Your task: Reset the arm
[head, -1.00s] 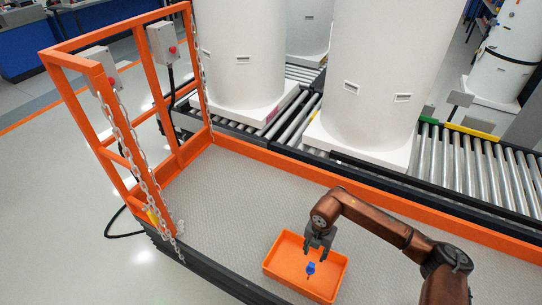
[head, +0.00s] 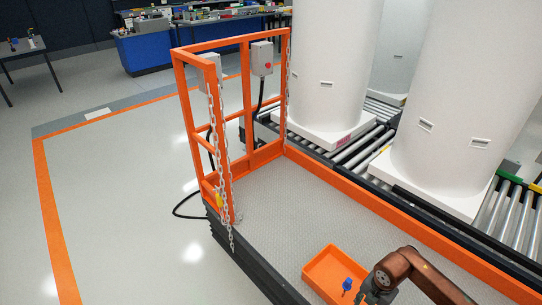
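My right arm comes in at the lower right. Its gripper (head: 370,295) is at the bottom edge of the picture, over the right side of an orange tray (head: 322,262), just right of a small blue object (head: 347,285). The blue object shows against the tray floor and looks apart from the gripper. The fingertips are small and partly cut off, so I cannot tell whether they are open or shut. My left gripper is not in view.
The tray lies on a grey lift platform (head: 290,205) with orange rails (head: 232,42), chains (head: 222,160) and a control box (head: 262,58). White tanks (head: 332,60) stand on roller conveyors (head: 360,150) behind it. Open floor (head: 120,200) lies left; blue benches (head: 145,52) stand far back.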

